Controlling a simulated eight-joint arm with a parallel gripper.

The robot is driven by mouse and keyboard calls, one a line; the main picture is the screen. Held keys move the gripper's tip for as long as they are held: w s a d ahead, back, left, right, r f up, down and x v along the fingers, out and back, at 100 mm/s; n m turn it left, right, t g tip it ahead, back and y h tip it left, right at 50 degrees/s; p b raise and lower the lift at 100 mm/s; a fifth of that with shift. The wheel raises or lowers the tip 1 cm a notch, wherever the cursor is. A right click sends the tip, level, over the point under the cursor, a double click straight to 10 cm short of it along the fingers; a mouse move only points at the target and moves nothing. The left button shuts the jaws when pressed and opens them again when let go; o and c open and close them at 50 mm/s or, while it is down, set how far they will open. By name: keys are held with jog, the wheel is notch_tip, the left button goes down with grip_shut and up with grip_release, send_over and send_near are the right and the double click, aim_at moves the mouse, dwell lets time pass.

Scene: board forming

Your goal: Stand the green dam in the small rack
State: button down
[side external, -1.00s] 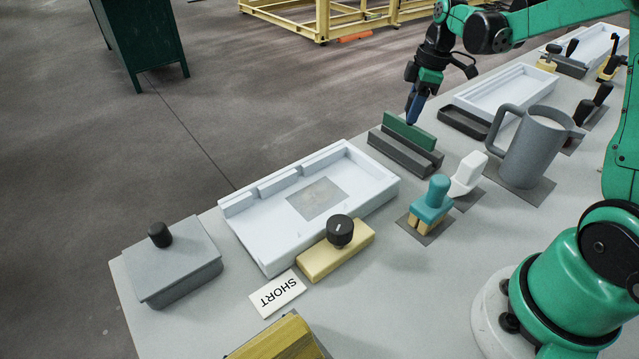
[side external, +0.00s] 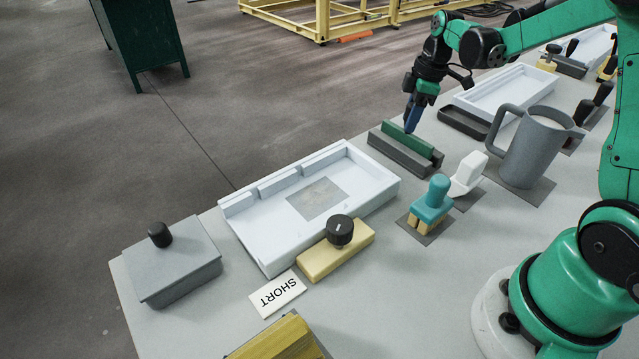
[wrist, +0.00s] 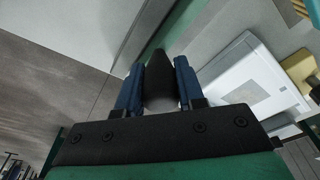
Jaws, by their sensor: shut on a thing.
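The green dam (side external: 407,138) is a long bar standing on edge in the small rack (side external: 398,154), a dark grey block with a lengthwise slot. The dam's lower part is hidden by the rack's near wall.
A white tray (side external: 276,241) stands at the left. A grey pitcher (side external: 530,150), a white block (side external: 468,173) and a teal-handled tool (side external: 431,202) stand at the right. A dark shallow tray (side external: 464,124) lies just beyond the rack.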

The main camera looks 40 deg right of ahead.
jog(key=shift+f, duration=0.85)
jog(key=shift+c, duration=2.3)
grip_release()
jog(key=shift+s+d+r, duration=0.15)
jog(key=shift+r, duration=1.25)
jog(key=shift+s+d+r, duration=0.15)
jog(key=shift+r, duration=1.25)
jog(key=s+a+r+m+t, duration=0.1)
jog(key=s+a+m+t, duration=0.2)
jog(key=a, duration=0.4)
jog(key=s+a+r+m+t+h, duration=0.1)
jog(key=s+a+r+m+t, duration=0.1)
jog(key=a+m, duration=0.4)
jog(key=s+a+t, duration=0.1)
jog(key=s+a, duration=0.1)
jog(key=shift+s+a, duration=0.3)
jog(key=shift+s, duration=0.05)
